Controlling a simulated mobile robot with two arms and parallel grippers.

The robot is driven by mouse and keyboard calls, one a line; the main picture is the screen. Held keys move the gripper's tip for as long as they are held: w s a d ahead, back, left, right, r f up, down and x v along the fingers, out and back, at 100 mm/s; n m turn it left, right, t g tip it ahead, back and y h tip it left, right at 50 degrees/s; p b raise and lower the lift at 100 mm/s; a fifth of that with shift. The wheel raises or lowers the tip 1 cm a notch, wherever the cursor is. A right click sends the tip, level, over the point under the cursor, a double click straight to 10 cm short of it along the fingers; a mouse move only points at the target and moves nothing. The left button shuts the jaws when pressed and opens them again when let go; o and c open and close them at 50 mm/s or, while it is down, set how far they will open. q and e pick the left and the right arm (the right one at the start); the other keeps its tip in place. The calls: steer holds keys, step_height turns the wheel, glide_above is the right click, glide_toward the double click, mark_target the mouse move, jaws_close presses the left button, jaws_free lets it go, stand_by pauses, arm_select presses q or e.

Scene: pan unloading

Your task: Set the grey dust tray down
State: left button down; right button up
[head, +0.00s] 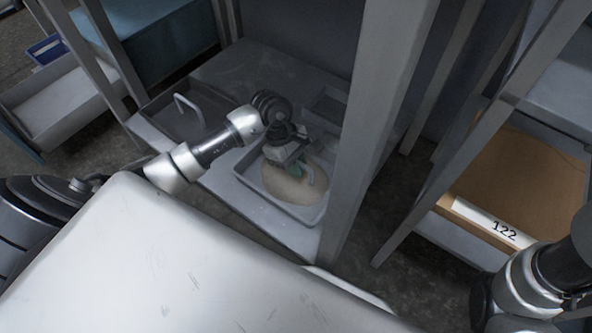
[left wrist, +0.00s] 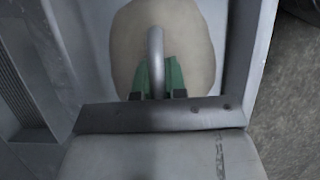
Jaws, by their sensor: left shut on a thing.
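The grey dust tray (head: 268,203) is a shallow open box with a pale beige heap of dust (head: 290,188) in it. It is at or just over the grey shelf deck (head: 225,188); I cannot tell if it touches. My left gripper (head: 303,170) reaches down over the tray. In the left wrist view its green fingers (left wrist: 158,78) are shut on the tray's curved grey handle (left wrist: 155,42), with the heap (left wrist: 195,45) behind and the tray's wall (left wrist: 238,60) at the right. My right arm shows at the bottom right, but its gripper is out of view.
Another grey tray with an upright handle (head: 190,106) stands left on the same deck. A grey post (head: 372,120) rises close to the right of the dust tray. A brown bin labelled 122 (head: 530,185) is at the right. Dark floor (head: 420,235) lies between.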

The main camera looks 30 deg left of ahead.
arm_select(q)
steer(key=shift+f, duration=0.15)
steer(key=c, duration=1.6)
jaws_free()
steer(key=shift+f, duration=0.15)
steer(key=shift+c, duration=0.2)
steer(key=o, duration=0.5)
steer(key=shift+c, duration=0.2)
